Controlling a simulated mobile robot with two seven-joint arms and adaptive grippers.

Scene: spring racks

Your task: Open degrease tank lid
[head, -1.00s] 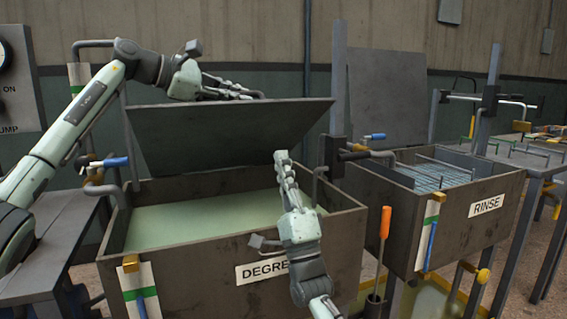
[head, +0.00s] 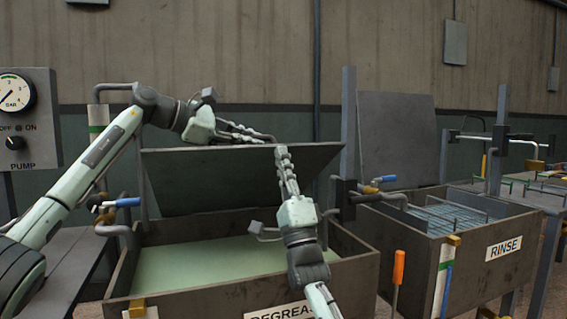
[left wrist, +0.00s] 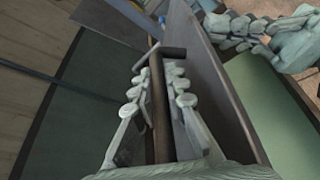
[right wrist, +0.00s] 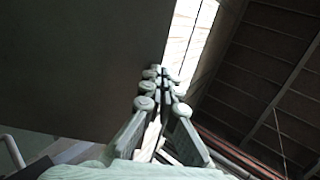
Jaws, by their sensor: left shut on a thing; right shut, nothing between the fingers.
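The degrease tank (head: 215,296) holds pale green liquid, and its dark grey lid (head: 225,182) stands raised and steeply tilted above it. My left gripper (head: 252,136) is at the lid's upper edge, shut on a brown bar-shaped handle (left wrist: 158,100). The lid's plate (left wrist: 205,75) runs beside the fingers in the left wrist view. My right gripper (head: 283,155) is shut and empty, pointing up in front of the lid's right part. In the right wrist view its closed fingers (right wrist: 162,80) point upward beside a large dark panel (right wrist: 80,60).
The rinse tank (head: 430,265) stands to the right, with a raised grey panel (head: 398,135) behind it. An orange-handled tool (head: 398,268) stands between the tanks. A blue-handled fitting (head: 125,202) is at the degrease tank's left. A pump panel (head: 28,115) is at the far left.

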